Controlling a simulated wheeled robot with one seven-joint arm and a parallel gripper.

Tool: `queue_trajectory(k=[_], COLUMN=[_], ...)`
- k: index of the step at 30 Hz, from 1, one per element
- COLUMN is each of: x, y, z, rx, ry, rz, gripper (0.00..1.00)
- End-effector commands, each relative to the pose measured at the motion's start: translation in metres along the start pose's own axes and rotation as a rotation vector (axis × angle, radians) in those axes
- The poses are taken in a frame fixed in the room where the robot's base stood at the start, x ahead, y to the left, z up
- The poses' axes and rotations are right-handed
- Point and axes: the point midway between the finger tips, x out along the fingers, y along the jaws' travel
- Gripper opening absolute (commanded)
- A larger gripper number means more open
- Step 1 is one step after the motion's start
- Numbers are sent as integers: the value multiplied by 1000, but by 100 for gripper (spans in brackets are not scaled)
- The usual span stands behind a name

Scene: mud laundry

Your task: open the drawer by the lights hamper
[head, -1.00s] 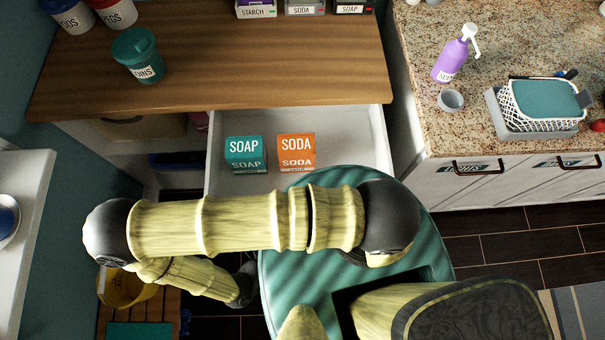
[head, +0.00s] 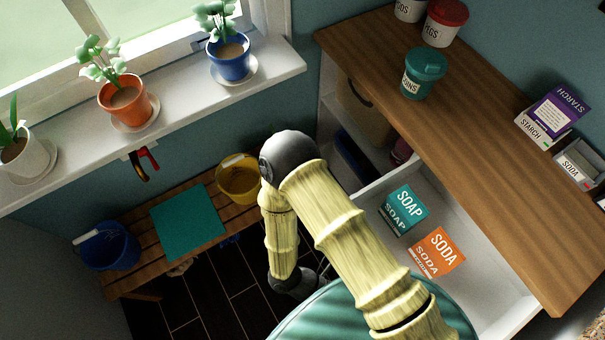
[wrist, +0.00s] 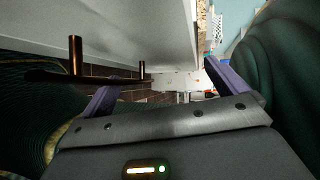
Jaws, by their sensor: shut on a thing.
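The white drawer (head: 475,235) stands open under the wooden top in the head view. A teal soap box (head: 404,208) and an orange soda box (head: 438,252) lie in it. In the wrist view, the drawer's white front (wrist: 110,25) fills the upper left, with a dark bar handle (wrist: 60,77) on brass posts. My gripper (wrist: 165,70) is shut on the drawer, its purple fingers apart; I cannot tell whether it holds the front panel or the handle. The head view does not show the gripper. No lights hamper label is readable.
The wooden top (head: 480,120) carries a teal tin (head: 423,75) and several boxes. A slatted bench (head: 150,217) with a blue bucket (head: 106,248) and a yellow bucket (head: 238,180) stands left. Potted plants line the windowsill (head: 190,100). Dark floor (head: 205,290) shows between bench and arm.

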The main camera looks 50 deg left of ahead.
Motion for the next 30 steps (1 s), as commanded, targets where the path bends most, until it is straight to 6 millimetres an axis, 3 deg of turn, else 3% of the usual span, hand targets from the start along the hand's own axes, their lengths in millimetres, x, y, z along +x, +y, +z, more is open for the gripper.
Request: queue_trajectory(k=[14, 15, 16, 30], x=[-27, -30, -31, -56], y=[4, 5, 6, 15], z=[-2, -2, -3, -7], rx=[6, 6, 6, 1], ry=[-6, -5, -6, -4], rz=[-5, -5, -5, -1], gripper=[64, 45, 35, 35])
